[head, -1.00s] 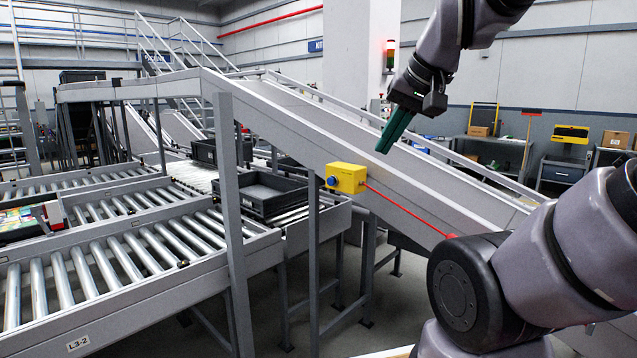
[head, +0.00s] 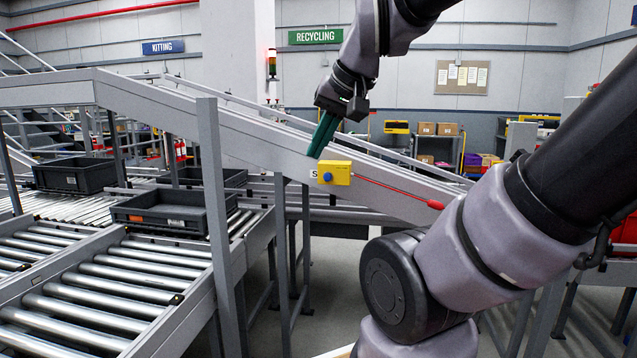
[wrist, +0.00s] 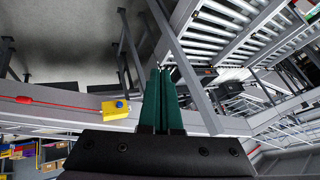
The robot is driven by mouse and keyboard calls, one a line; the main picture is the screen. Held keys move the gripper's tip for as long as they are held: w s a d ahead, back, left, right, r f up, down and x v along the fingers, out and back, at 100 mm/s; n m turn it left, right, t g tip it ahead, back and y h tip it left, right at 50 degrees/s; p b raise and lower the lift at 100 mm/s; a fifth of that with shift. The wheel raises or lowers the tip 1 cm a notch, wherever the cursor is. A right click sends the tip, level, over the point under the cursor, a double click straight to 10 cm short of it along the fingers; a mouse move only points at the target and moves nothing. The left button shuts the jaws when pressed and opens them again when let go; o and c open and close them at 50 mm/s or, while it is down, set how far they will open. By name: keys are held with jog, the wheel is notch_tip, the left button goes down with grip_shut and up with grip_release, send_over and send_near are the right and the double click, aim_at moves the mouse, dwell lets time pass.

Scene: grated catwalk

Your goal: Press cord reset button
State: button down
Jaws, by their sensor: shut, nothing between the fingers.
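The yellow switch box (head: 336,173) is fixed to the side of the sloped grey conveyor in the head view. A blue round button (head: 327,177) sits on its face, and a red cord (head: 395,188) runs from its right side. My gripper (head: 316,154) has green fingers, shut and empty, pointing down just above and left of the box, apart from it as far as I can tell. In the wrist view the shut fingers (wrist: 161,72) point up the picture. The box (wrist: 112,110) with its blue button (wrist: 119,104) lies to their left.
The sloped conveyor (head: 250,135) runs behind the box. An upright grey post (head: 216,220) stands left of it. Roller conveyors (head: 110,275) and black trays (head: 165,212) fill the left. A stack light (head: 272,64) stands behind.

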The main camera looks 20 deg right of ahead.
jog(key=shift+s+a, duration=0.15)
jog(key=shift+a, duration=0.25)
jog(key=w+a+f+m+g+y, duration=0.3)
jog(key=w+a+f+y, duration=0.3)
jog(key=w+a, duration=0.15)
jog(key=w+d+f+m+t+y, duration=0.1)
jog(key=w+m+t+y, duration=0.1)
jog(key=w, duration=0.4)
jog(key=w+d+m+t+y, duration=0.1)
jog(key=w+d+m+y, duration=0.15)
jog(key=w, duration=0.25)
jog(key=w+d+f+m+t+h, duration=0.4)
jog(key=w+d+f+m, duration=0.2)
jog(key=d, duration=0.4)
jog(key=w+d+f+m+t+h, duration=0.5)
jog(key=w+d+m, duration=0.1)
jog(key=d, duration=0.4)
jog(key=shift+w+d+f+t, duration=0.2)
jog(key=shift+w+f+t, duration=0.1)
jog(key=shift+f, duration=0.05)
